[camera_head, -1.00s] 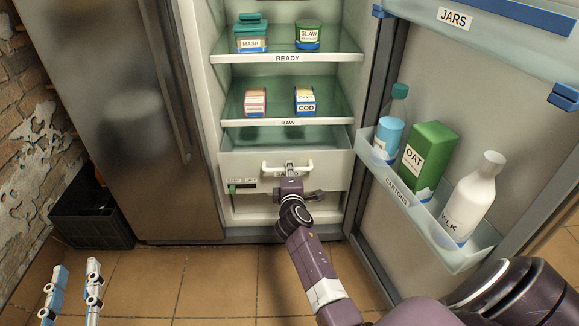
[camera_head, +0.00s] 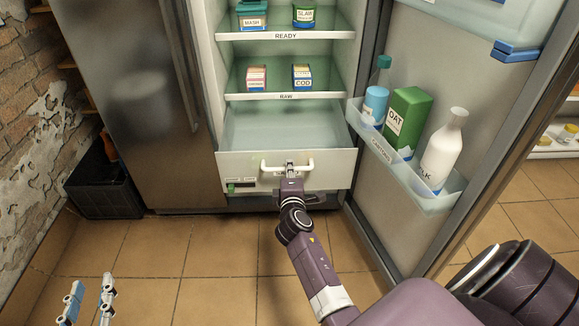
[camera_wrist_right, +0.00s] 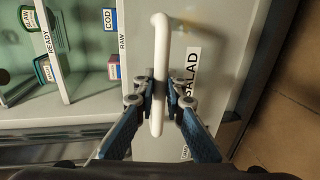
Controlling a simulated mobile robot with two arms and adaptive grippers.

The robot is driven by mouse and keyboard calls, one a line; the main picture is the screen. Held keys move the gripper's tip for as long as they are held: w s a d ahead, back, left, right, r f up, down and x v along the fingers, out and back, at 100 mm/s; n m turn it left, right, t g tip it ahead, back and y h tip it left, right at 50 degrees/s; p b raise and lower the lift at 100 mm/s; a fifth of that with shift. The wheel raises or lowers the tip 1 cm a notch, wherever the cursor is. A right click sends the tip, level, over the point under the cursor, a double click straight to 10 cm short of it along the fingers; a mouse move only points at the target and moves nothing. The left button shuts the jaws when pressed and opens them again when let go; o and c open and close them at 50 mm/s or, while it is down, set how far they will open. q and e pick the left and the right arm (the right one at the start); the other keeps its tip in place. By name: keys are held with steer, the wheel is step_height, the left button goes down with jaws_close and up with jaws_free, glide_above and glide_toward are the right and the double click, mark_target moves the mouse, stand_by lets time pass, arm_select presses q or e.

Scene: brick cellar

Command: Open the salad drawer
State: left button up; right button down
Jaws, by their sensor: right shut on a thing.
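The salad drawer (camera_head: 238,162) is the pale drawer at the bottom of the open fridge. It stands out towards me, and its visible inside looks empty. Its white bar handle (camera_head: 269,167) is on the drawer front. My right gripper (camera_head: 290,171) is shut on this handle near its middle. In the right wrist view the fingers of my right gripper (camera_wrist_right: 157,98) are on both sides of the handle (camera_wrist_right: 161,40), beside a SALAD label (camera_wrist_right: 190,75). My left gripper (camera_head: 89,302) is empty at the lower left, fingers apart, away from the fridge.
The RAW shelf (camera_head: 275,96) and READY shelf (camera_head: 265,36) hold labelled food above the drawer. The open fridge door (camera_head: 480,95) stands at the right, its CARTONS rack (camera_head: 440,200) holding bottles and a carton. A black crate (camera_head: 105,198) is at the left. Tiled floor in front is clear.

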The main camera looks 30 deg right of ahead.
steer(key=c, duration=2)
jaws_free()
steer(key=shift+s, duration=0.1)
steer(key=v, duration=0.7)
steer(key=shift+s+a, duration=0.1)
steer(key=shift+s, duration=0.05)
